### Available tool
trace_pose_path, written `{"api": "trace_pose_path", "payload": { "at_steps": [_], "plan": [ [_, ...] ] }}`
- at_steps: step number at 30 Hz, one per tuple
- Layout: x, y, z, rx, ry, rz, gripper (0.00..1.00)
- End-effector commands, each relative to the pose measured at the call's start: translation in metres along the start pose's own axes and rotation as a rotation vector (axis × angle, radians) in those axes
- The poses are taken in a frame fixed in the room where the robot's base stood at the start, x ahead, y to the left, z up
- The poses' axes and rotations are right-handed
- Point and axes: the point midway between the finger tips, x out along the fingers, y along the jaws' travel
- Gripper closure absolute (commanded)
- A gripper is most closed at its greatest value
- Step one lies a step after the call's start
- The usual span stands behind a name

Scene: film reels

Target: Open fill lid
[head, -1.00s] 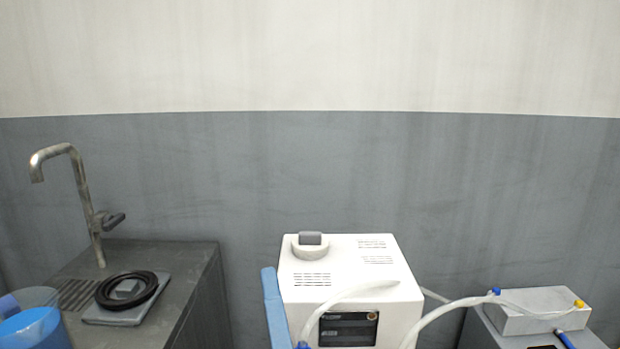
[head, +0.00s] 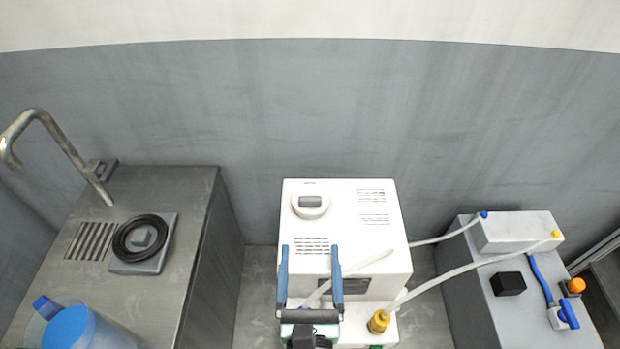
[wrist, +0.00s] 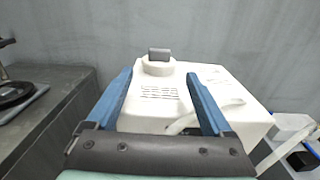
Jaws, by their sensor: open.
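A white box-shaped machine (head: 350,228) stands in the middle of the head view. On its top, toward the back left, is a round white fill lid (head: 311,202) with a grey raised grip; it appears closed. The lid also shows in the wrist view (wrist: 159,65), beyond and between my fingers. My gripper (head: 308,250) is open and empty, its two blue fingers pointing toward the lid. In the wrist view the fingertips (wrist: 160,74) stand apart, with the vented top between them. I see no contact with the lid.
White hoses run from the machine to a yellow fitting (head: 379,321) and a grey-white box (head: 515,232) on the right cabinet. A left counter (head: 165,255) holds a tap, a black ring on a grey pad (head: 142,262) and a blue jug (head: 75,330). The back wall is close behind.

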Motion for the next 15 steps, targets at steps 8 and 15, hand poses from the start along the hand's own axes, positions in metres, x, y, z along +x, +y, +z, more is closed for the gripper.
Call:
{"api": "trace_pose_path", "payload": {
  "at_steps": [8, 15],
  "plan": [
    [0.041, 0.001, 0.004, -0.004, -0.005, 0.003, 0.15],
    [0.083, 0.001, 0.003, -0.006, -0.005, 0.002, 0.15]
  ]
}}
